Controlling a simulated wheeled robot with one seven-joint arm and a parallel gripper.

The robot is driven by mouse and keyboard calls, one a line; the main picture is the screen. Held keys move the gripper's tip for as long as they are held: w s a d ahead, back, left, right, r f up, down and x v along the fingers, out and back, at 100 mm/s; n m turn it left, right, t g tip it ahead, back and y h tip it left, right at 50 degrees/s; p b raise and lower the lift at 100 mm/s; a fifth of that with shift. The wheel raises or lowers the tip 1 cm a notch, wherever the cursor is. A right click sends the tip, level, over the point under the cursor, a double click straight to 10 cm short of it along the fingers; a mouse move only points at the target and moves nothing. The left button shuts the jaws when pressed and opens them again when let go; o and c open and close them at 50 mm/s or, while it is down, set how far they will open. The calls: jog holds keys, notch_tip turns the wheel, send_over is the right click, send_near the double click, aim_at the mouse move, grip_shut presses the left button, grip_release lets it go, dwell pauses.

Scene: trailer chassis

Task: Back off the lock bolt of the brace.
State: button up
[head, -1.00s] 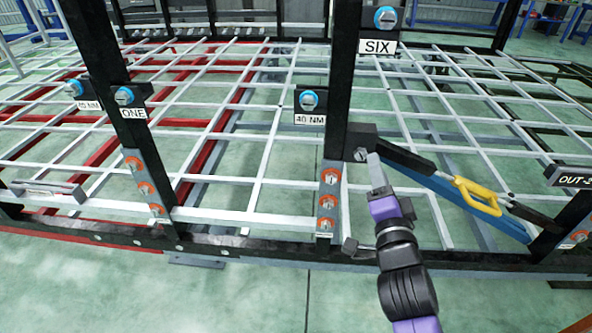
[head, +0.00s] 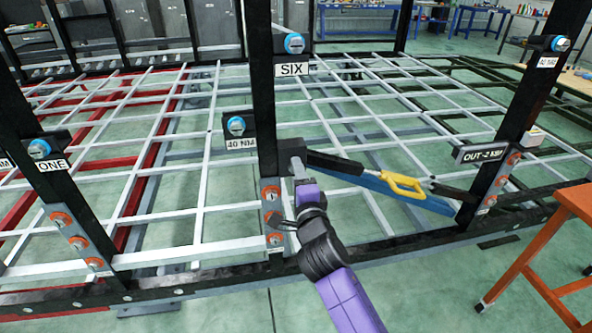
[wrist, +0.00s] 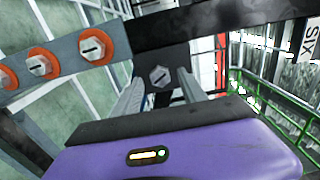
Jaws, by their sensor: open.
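The brace (head: 336,163) is a dark bar with a yellow handle (head: 402,185), running down to the right from a dark block (head: 291,147) on the post marked SIX. In the wrist view a grey slotted hex bolt (wrist: 160,76) sits on a dark block, framed between my two fingers. My gripper (head: 299,168) is at the block in the head view and hides the bolt there. It also shows in the wrist view (wrist: 157,92), open, with a finger on each side of the bolt. I cannot tell whether the fingers touch it.
Orange-ringed bolts (wrist: 40,66) sit on a grey plate beside the block. A blue beam (head: 425,198) runs under the brace. Signs (head: 291,69) and blue-headed bolts (head: 236,126) stick out from the posts. An orange stool (head: 560,215) stands at right.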

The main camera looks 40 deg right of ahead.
jog(key=shift+w+d, duration=0.3)
jog(key=shift+w, duration=0.1)
jog(key=shift+c, duration=0.2)
grip_shut()
jog(key=shift+f+n+b, duration=0.1)
jog(key=shift+n+b, duration=0.2)
jog(key=shift+n, duration=0.1)
